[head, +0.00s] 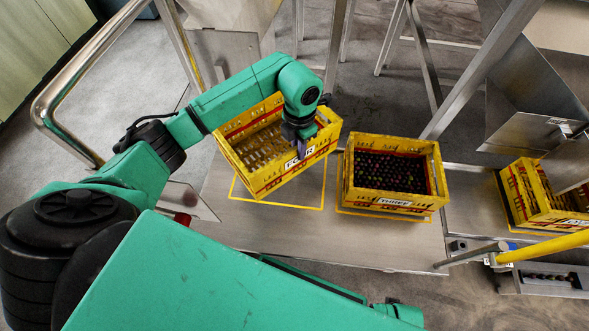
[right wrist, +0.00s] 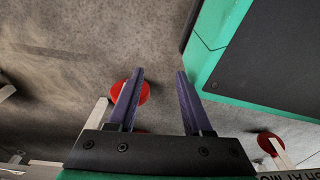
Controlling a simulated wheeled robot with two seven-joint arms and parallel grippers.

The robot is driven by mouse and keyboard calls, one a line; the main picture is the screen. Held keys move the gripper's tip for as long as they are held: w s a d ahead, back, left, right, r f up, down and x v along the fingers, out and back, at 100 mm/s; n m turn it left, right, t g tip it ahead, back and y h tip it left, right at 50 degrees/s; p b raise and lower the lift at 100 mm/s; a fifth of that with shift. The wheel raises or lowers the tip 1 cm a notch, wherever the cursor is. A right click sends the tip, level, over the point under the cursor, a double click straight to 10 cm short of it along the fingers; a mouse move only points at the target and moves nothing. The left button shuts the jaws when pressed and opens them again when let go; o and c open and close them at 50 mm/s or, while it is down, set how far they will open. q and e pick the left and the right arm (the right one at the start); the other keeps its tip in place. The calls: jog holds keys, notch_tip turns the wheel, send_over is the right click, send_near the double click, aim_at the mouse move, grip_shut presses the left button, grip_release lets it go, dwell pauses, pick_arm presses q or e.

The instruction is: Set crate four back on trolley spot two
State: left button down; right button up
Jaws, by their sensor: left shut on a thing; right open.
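The yellow crate marked FOUR (head: 270,180) is in the head view, left of centre, and its slatted inside looks empty. My left gripper (head: 299,141) is shut on its near wall, beside the label. The crate sits turned and looks tilted over a yellow outlined spot (head: 323,190) on the grey trolley top (head: 222,218). The outline shows past its left, near and right sides; whether the crate touches the top, I cannot tell. My right gripper (right wrist: 157,88) is open and empty in the right wrist view, over grey floor.
A second yellow crate (head: 391,208) full of dark round fruit stands on the trolley just right of crate four, within its own outline. Another yellow crate (head: 540,218) stands at the far right by metal machinery. A bent metal rail (head: 62,95) rises at the left.

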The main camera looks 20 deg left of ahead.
aim_at(298, 173)
pick_arm(q)
notch_tip(298, 173, down, 11)
jog(key=shift+f+b, duration=0.15)
jog(key=shift+b, duration=0.65)
jog(key=shift+f, duration=0.25)
jog(key=shift+w, duration=0.1)
pick_arm(e)
jog(key=w, duration=0.1)
jog(key=w+r, duration=0.1)
jog(key=w, duration=0.1)
jog(key=shift+a+r, duration=0.35)
jog(key=shift+r, duration=0.05)
jog(key=shift+w, duration=0.1)
pick_arm(q)
jog(key=shift+f, duration=0.1)
jog(key=c, duration=0.9)
grip_release()
pick_arm(e)
jog(key=shift+w+a+r, duration=0.1)
jog(key=shift+w+r, duration=0.1)
jog(key=shift+r, duration=0.1)
